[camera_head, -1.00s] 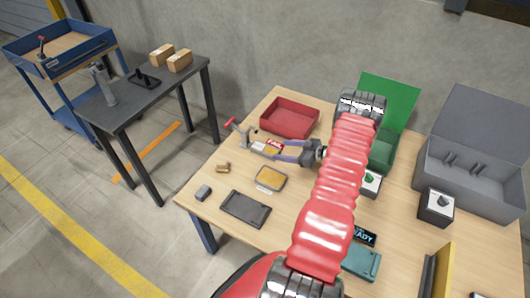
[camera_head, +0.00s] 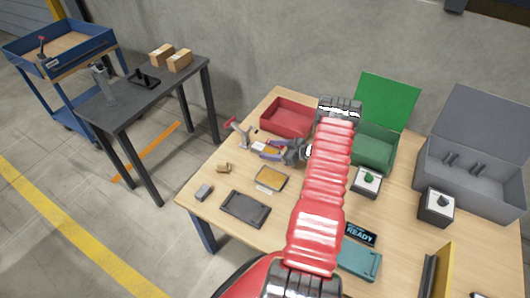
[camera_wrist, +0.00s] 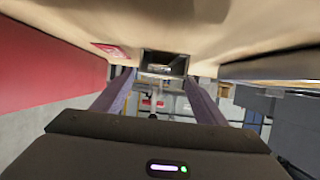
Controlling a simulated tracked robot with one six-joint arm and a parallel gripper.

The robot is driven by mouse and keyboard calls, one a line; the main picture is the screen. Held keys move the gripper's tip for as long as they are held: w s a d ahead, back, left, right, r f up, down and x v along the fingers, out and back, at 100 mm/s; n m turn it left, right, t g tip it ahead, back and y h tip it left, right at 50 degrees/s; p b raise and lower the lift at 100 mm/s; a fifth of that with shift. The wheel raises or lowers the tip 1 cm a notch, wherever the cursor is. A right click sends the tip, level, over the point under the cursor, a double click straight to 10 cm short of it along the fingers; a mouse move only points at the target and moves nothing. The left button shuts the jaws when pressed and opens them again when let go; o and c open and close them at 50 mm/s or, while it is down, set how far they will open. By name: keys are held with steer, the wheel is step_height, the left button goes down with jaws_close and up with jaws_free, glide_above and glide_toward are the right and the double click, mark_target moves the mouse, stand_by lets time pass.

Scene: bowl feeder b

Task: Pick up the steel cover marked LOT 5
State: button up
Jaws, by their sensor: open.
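My gripper (camera_head: 259,149) is open beside the red bin, low over the left part of the wooden table. It also shows in the wrist view (camera_wrist: 160,76), with its two fingers apart. A small dark grey, metal-looking hollow piece (camera_wrist: 165,62) lies between and beyond the fingertips there, apart from them as far as I can see. It may be the steel cover, but I cannot read LOT 5 on it.
The red bin (camera_head: 287,117) stands close behind my gripper. A red-handled clamp tool (camera_head: 238,131) is just left of the fingertips. In front are a yellow-filled tray (camera_head: 271,178), a brass piece (camera_head: 223,168) and a dark tray (camera_head: 245,208). A green box (camera_head: 374,148) stands right.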

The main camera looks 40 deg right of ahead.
mark_target(265, 148)
steer(key=shift+x, duration=1.85)
steer(key=shift+s, duration=0.1)
steer(key=shift+c, duration=0.6)
steer(key=c, duration=1.3)
steer(key=shift+o, duration=0.2)
steer(key=shift+d+r, duration=0.1)
steer(key=shift+r, duration=0.7)
step_height(265, 148, up, 2)
steer(key=shift+r, duration=0.1)
steer(key=s+d, duration=0.1)
steer(key=s, duration=0.4)
steer(key=s+d, duration=0.2)
steer(key=s, duration=0.4)
steer(key=s+d, duration=0.2)
steer(key=s, duration=0.4)
steer(key=shift+s, duration=0.15)
